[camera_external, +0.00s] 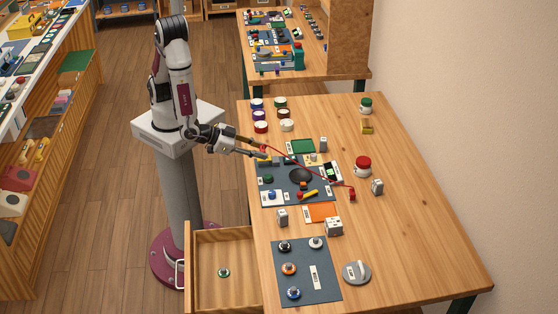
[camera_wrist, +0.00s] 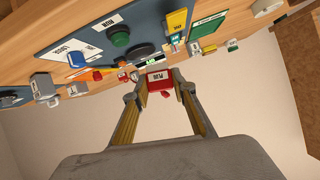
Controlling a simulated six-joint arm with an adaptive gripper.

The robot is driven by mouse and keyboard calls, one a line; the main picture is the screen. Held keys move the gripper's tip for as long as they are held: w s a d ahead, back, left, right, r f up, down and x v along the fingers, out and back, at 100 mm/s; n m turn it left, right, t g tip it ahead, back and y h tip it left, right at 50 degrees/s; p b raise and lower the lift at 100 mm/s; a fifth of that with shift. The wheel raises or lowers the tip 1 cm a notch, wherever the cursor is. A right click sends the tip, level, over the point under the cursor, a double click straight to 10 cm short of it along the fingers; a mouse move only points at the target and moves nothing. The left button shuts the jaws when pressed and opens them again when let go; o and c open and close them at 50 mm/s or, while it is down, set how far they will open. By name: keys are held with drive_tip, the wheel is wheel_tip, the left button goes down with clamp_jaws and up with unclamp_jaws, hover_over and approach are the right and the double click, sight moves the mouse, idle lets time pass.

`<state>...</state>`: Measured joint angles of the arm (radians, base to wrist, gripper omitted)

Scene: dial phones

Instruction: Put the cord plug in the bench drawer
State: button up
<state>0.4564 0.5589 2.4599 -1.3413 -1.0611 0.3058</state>
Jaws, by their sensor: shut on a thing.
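My gripper (camera_external: 267,153) is shut on the red cord plug (camera_wrist: 159,77), which shows a white label between the two fingertips in the wrist view (camera_wrist: 156,86). In the external view the gripper is over the left edge of the table, beside the dark mat. The red cord (camera_external: 310,170) runs from the gripper to a small red block (camera_external: 352,194) on the table. The bench drawer (camera_external: 195,262) is pulled open at the lower left, below and in front of my gripper. A small green-topped piece (camera_external: 224,272) lies in it.
The dark mat (camera_external: 265,168) holds a black dial (camera_external: 301,176) and several small parts. A second mat with knobs (camera_external: 306,257) lies near the drawer. A red-topped jar (camera_external: 363,166) and several pots (camera_external: 260,127) stand around. The table's right side (camera_external: 420,220) is clear.

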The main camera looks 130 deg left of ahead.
drive_tip(key=w+d+m+t+h, duration=0.35)
drive_tip(key=w+d, duration=0.45)
drive_tip(key=d, duration=0.5)
drive_tip(key=m+h, duration=0.4)
drive_tip(key=h, duration=0.2)
hover_over(240, 256)
drive_tip(key=shift+f, duration=0.3)
wheel_tip(240, 256, down, 14)
drive_tip(key=shift+f, duration=0.15)
drive_tip(key=shift+f, duration=1.85)
drive_tip(key=shift+f, duration=0.6)
